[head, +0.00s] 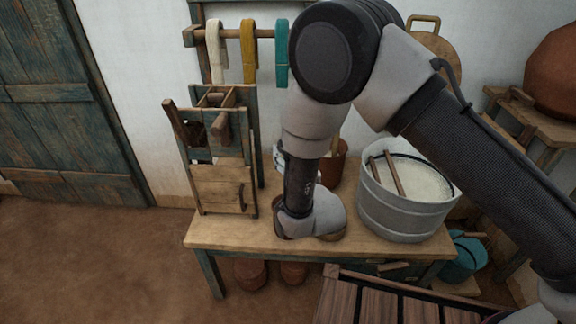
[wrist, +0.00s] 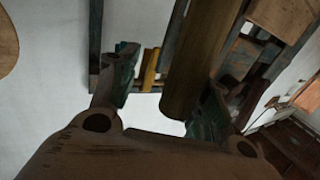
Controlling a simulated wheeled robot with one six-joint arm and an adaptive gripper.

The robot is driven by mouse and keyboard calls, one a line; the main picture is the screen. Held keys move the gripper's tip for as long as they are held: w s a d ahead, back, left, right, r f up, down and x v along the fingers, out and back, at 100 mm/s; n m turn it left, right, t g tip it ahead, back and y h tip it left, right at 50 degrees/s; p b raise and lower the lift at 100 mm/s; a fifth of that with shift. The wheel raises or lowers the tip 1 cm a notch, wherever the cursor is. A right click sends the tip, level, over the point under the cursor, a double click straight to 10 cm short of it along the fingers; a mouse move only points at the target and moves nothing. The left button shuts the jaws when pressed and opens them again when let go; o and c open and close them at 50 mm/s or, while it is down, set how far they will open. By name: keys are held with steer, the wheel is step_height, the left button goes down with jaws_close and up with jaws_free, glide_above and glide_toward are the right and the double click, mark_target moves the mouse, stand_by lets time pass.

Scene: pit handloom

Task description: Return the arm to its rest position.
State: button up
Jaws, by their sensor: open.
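My arm reaches in from the right in the head view, bends at the elbow high up, and comes down to my wrist over the wooden table (head: 215,232). In the head view my gripper is hidden behind the wrist. In the wrist view my gripper (wrist: 168,80) shows with its two fingers apart, open. I see nothing clearly held between them. A thick brown wooden bar (wrist: 203,55) crosses the view behind the fingers; I cannot tell how far off it is. A yellow strip (wrist: 150,68) hangs beyond them.
A grey tub (head: 405,218) with pale contents and sticks stands right of my wrist. A wooden frame device (head: 222,185) stands left. White, mustard and teal hanks (head: 282,55) hang behind. Slatted wood (head: 375,300) lies in front. Floor at left (head: 90,265) is clear.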

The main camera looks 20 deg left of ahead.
steer(key=w+d+r+m+g+h, duration=0.1)
steer(key=w+d+r+h, duration=0.1)
steer(key=w+d+r, duration=0.4)
steer(key=w+d+r+m+g+h, duration=0.1)
steer(key=w+d+r, duration=0.2)
steer(key=d+r, duration=0.35)
steer(key=d+r+m+g+h, duration=0.2)
steer(key=d+r, duration=0.7)
steer(key=d, duration=0.5)
steer(key=s+d+r+m+g+h, duration=0.1)
steer(key=s+d+r, duration=0.1)
steer(key=s+d, duration=0.45)
steer(key=s+d+r+g+h, duration=0.15)
steer(key=s+d, duration=0.25)
steer(key=d, duration=0.6)
steer(key=s+d+m+g+h, duration=0.1)
steer(key=s+d+g, duration=0.1)
steer(key=s+d, duration=0.5)
steer(key=s+d+m+g+h, duration=0.1)
steer(key=s+d, duration=0.5)
steer(key=s, duration=0.7)
steer(key=shift+s+d+r+g+h, duration=0.35)
steer(key=shift+r+h, duration=0.05)
steer(key=shift+h, duration=0.25)
